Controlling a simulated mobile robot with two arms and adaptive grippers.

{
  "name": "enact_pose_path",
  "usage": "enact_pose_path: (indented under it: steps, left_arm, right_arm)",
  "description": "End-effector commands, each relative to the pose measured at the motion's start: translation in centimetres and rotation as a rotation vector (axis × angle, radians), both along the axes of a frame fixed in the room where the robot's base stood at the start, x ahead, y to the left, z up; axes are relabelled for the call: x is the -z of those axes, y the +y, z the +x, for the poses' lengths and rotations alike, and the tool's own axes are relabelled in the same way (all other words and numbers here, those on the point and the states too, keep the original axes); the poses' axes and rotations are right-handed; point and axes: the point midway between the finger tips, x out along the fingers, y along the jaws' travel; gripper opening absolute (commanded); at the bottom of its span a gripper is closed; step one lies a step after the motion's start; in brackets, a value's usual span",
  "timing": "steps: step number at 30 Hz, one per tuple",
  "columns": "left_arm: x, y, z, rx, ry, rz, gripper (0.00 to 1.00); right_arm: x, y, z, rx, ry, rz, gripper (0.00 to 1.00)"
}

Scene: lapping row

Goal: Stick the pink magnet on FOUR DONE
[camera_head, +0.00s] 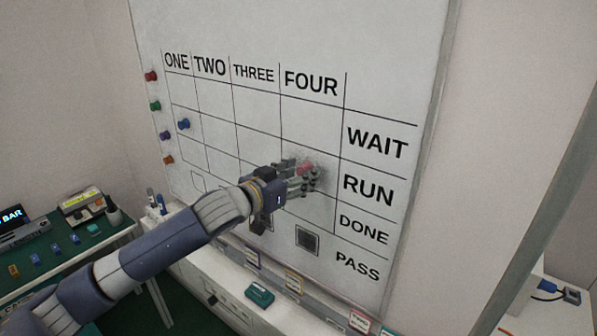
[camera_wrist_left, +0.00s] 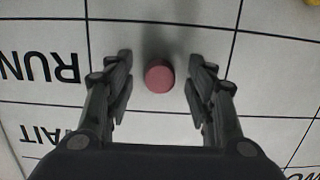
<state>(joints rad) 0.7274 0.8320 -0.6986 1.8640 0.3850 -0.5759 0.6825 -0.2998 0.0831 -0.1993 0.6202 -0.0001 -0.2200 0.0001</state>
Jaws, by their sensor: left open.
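The pink magnet (camera_head: 307,168) is a small round disc on the whiteboard (camera_head: 390,40), in the FOUR column (camera_head: 311,83) and level with RUN. It also shows in the left wrist view (camera_wrist_left: 159,76), where the lettering is upside down. My left gripper (camera_head: 312,178) is at the board and open. Its fingers (camera_wrist_left: 160,82) stand on either side of the magnet, with a gap on each side. The DONE label (camera_head: 363,230) is on the right, one row below RUN (camera_head: 368,189). My arm and hand partly hide the lower grid. My right gripper is not seen.
Red (camera_head: 151,76), green (camera_head: 155,106) and other magnets line the board's left edge; a blue magnet (camera_head: 183,124) is in the grid. A yellow thing (camera_wrist_left: 311,3) is cut off in the wrist view. A dark square (camera_head: 307,240) is low on the board. A ledge with a green eraser-like block (camera_head: 260,294) runs below.

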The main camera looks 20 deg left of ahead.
Motion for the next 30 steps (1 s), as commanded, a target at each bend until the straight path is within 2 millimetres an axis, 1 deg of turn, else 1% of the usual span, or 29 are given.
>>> enact_pose_path:
  steps: [8, 9, 11, 12, 13, 14, 15, 21, 30]
  left_arm:
    - [0.08, -0.05, 0.15, 0.0, 0.001, 0.0, 0.5]
    - [0.08, -0.05, 0.14, 0.0, 0.001, 0.0, 0.45]
    - [0.08, -0.05, 0.14, 0.0, 0.001, 0.0, 0.32]
    - [0.08, -0.05, 0.14, 0.0, 0.001, 0.0, 0.23]
    - [0.08, -0.05, 0.13, 0.0, 0.001, 0.0, 0.16]
    - [0.08, -0.04, 0.13, 0.0, 0.001, 0.0, 0.09]
    - [0.08, -0.04, 0.13, 0.0, 0.001, 0.0, 0.04]
    - [0.09, 0.01, 0.04, 0.0, 0.001, 0.0, 0.04]
    - [0.14, 0.37, -0.78, -0.001, 0.002, 0.0, 0.04]
  right_arm:
    - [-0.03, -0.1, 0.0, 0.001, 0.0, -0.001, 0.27]
    - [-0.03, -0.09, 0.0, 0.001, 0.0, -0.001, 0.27]
    - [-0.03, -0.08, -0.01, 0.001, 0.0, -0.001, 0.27]
    - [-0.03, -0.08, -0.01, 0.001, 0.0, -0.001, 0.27]
    - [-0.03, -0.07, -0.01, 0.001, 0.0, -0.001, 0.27]
    - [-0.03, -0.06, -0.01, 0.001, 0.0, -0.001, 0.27]
    - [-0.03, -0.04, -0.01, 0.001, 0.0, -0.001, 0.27]
    - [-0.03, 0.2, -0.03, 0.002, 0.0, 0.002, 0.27]
    - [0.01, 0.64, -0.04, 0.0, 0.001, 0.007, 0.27]
